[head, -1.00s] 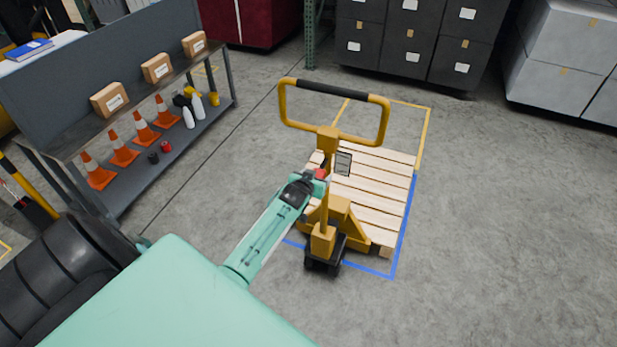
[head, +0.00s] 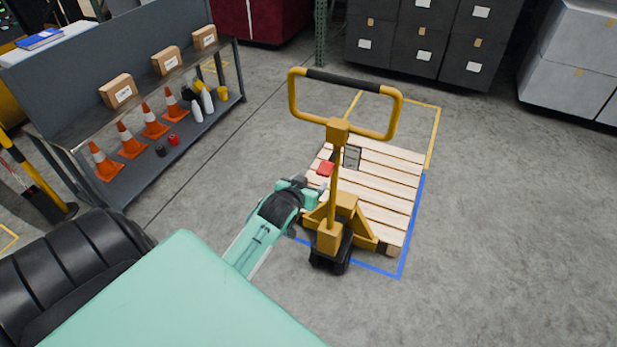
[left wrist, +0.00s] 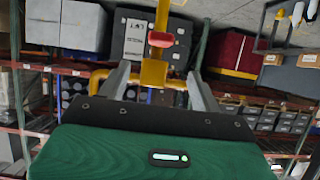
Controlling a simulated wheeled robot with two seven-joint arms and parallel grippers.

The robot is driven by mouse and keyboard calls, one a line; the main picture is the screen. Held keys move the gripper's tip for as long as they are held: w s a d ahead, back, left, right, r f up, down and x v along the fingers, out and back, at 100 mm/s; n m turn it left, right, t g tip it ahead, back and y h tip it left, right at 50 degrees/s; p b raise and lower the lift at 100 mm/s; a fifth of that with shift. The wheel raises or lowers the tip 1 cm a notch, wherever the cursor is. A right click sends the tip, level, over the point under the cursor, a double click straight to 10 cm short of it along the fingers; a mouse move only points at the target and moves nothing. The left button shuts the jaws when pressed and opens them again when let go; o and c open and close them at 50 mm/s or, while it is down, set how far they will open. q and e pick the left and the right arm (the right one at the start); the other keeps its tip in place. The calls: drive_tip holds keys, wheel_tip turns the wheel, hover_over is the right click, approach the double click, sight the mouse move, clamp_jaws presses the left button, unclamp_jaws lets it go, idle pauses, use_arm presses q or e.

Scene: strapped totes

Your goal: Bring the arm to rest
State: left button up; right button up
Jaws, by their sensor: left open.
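My left arm, green with a dark wrist, reaches in from the lower left in the head view. Its gripper (head: 312,193) is just left of the yellow pallet jack's post (head: 337,190) and below a red part (head: 326,168) on that post. In the left wrist view the two grey fingers (left wrist: 159,80) are spread with nothing held between them. The yellow post (left wrist: 154,72) and the red part (left wrist: 161,40) show beyond them, apart from the fingers. My right gripper is not in view.
The jack stands at a wooden pallet (head: 385,180) inside blue and yellow floor lines. A grey shelf bench (head: 150,167) with cones, bottles and boxes stands at the left. Dark cabinets (head: 420,40) stand at the back. The floor at the right is clear.

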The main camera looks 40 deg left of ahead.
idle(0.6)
use_arm(q)
drive_tip(key=s+d+f+m+g+h, duration=0.1)
drive_tip(key=s+d+f+g, duration=0.3)
drive_tip(key=f, duration=0.8)
drive_tip(key=s+d+f+m+h, duration=0.1)
drive_tip(key=s+f, duration=0.6)
drive_tip(key=f, duration=0.6)
drive_tip(key=s+d+f+m+g, duration=0.1)
drive_tip(key=s+d+f+g, duration=0.3)
drive_tip(key=f, duration=0.8)
drive_tip(key=s+d+f+g, duration=0.1)
drive_tip(key=s+f, duration=0.4)
drive_tip(key=s, duration=0.6)
drive_tip(key=s+d+f+m+g, duration=0.1)
drive_tip(key=s+f, duration=0.5)
drive_tip(key=s, duration=0.5)
drive_tip(key=s+d+f+m+g+h, duration=0.1)
drive_tip(key=s+d+f, duration=0.1)
drive_tip(key=s+f, duration=0.4)
drive_tip(key=s, duration=0.5)
drive_tip(key=shift+g, duration=0.3)
drive_tip(key=shift+w+d, duration=0.1)
